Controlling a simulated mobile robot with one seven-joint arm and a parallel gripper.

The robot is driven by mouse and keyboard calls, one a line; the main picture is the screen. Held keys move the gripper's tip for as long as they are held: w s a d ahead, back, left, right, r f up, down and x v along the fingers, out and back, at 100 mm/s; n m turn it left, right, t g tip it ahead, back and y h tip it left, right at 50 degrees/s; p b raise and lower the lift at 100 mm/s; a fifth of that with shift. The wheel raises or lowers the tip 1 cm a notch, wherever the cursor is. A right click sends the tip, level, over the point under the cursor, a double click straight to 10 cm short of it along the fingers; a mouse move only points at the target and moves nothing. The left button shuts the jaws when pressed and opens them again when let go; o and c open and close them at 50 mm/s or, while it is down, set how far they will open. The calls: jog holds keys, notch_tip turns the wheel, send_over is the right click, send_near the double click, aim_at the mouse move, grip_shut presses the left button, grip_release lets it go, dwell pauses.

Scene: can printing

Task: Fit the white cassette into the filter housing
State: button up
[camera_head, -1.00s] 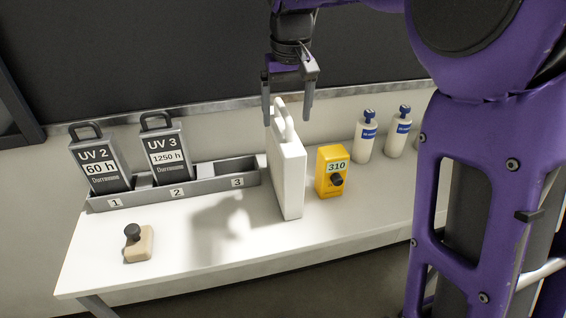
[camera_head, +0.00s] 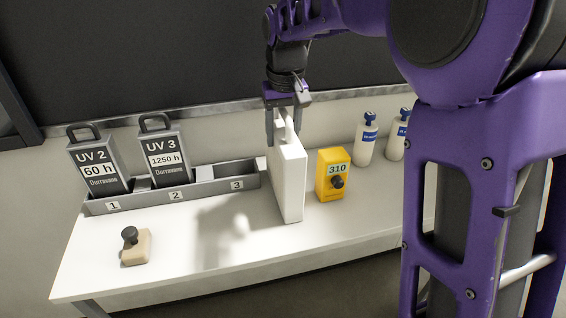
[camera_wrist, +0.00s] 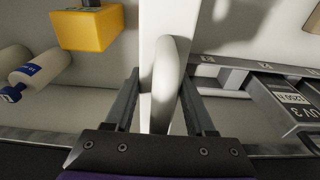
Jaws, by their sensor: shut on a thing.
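The white cassette (camera_head: 288,180) stands upright on the table, right of the rack, and also shows in the wrist view (camera_wrist: 161,25). Its loop handle (camera_wrist: 168,70) is on top. My gripper (camera_head: 284,135) points down over the cassette and is shut on this handle, with one finger on each side in the wrist view (camera_wrist: 160,92). The cassette seems to rest on the table. I cannot make out a filter housing in either view.
A grey rack (camera_head: 144,203) numbered 1 to 3 holds the UV 2 cassette (camera_head: 99,165) and the UV 3 cassette (camera_head: 165,160); slot 3 is empty. A yellow box (camera_head: 332,175) marked 310 is close right of the cassette. White bottles (camera_head: 366,145) and a stamp (camera_head: 135,247) stand on the table.

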grip_shut()
jog(key=shift+r, duration=0.15)
